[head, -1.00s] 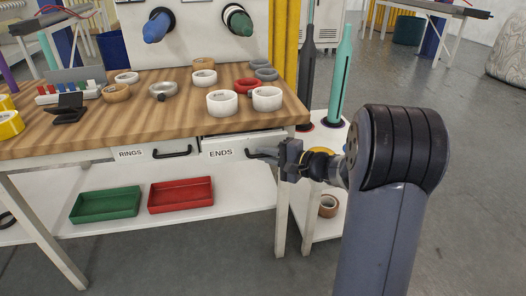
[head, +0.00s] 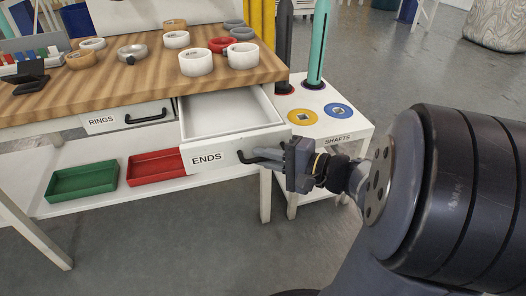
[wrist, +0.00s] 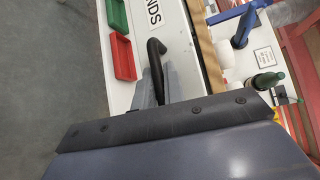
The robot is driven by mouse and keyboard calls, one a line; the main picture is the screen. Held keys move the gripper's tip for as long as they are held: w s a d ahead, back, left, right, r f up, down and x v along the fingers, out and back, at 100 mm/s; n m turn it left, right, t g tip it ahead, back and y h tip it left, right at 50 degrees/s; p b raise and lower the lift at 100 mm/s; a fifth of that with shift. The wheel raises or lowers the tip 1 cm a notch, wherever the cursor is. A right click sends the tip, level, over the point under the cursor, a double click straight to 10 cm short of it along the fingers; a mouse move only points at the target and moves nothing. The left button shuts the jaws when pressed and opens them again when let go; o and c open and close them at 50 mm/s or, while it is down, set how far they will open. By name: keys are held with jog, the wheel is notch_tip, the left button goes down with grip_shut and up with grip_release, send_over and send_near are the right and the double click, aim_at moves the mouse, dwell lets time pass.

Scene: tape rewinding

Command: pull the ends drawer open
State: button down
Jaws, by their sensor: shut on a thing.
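The ENDS drawer (head: 225,149) is white and stands well open from under the wooden table top. Its inside (head: 228,112) shows and looks empty. Its black bar handle (head: 258,158) is on the front, right of the label. My gripper (head: 284,160) is shut on that handle at its right part, with the arm reaching in from the right. In the wrist view the black handle (wrist: 156,68) runs into my gripper (wrist: 160,97), next to the ENDS label. The fingertips are largely hidden there.
The RINGS drawer (head: 128,117) beside it is shut. Tape rolls stand on the wooden top (head: 110,83). A green tray (head: 83,182) and a red tray (head: 152,168) lie on the shelf below. A low SHAFTS stand (head: 335,127) is close behind my gripper.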

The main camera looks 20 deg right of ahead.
jog(key=c, duration=1.5)
grip_release()
jog(key=shift+d, duration=0.1)
jog(key=p+v, duration=0.2)
jog(key=v, duration=0.8)
jog(key=shift+s+d+p, duration=0.2)
jog(key=shift+s+p, duration=0.1)
jog(key=shift+p, duration=0.05)
jog(key=shift+w, duration=0.1)
jog(key=shift+b+x, duration=1.35)
jog(key=shift+x, duration=4.05)
jog(key=shift+r, duration=0.1)
